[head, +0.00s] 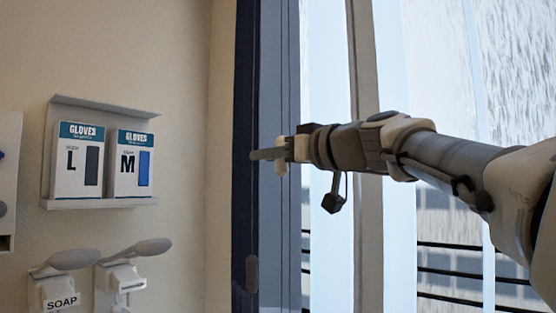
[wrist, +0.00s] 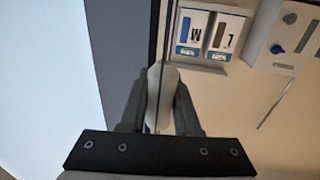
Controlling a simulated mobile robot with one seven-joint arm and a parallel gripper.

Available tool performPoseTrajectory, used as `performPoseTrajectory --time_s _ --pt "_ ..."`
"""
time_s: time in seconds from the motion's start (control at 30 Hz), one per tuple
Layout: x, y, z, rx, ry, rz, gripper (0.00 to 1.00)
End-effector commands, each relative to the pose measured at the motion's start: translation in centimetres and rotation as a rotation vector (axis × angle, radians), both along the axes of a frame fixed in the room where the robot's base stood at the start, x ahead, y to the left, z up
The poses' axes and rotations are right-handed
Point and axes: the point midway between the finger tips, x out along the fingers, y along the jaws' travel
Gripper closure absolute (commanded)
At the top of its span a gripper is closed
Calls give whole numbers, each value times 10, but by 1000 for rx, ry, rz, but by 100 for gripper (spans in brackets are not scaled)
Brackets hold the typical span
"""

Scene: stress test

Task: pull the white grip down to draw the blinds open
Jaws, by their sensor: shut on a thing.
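My gripper (head: 272,153) is at the left side of the window, in front of the dark blue vertical strip. It is shut on the white grip (head: 281,167), which shows partly above and below the fingers. In the wrist view the white grip (wrist: 161,88) lies between both dark fingers of my gripper (wrist: 159,100), with thin cords running along it. Pale upright bands (head: 397,70) hang across the window and may be the blinds; bright gaps show between them. A grey weight-like piece (head: 252,272) hangs lower on the dark strip.
Glove boxes (head: 78,160) stand in a wall rack (head: 100,203) to the left. Soap dispensers (head: 60,285) with levers are below it. A brown upright post (head: 366,240) and dark horizontal rails (head: 455,271) show at the window. The wall beside the strip is clear.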

Motion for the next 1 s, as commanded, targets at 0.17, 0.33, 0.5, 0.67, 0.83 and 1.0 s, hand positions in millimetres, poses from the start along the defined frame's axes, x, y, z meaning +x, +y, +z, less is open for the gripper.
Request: performPoseTrajectory --time_s 0.17,0.33,0.5,0.67,0.83,1.0 --pt "0 0 -44 -2 1 1 100" --pt "1 0 -73 -2 2 0 100" --pt "1 -1 -99 -3 2 -1 100" --pt "1 0 -120 -1 3 0 100" --pt "0 0 -133 -2 2 1 100" --pt "0 0 -140 -3 2 1 100"
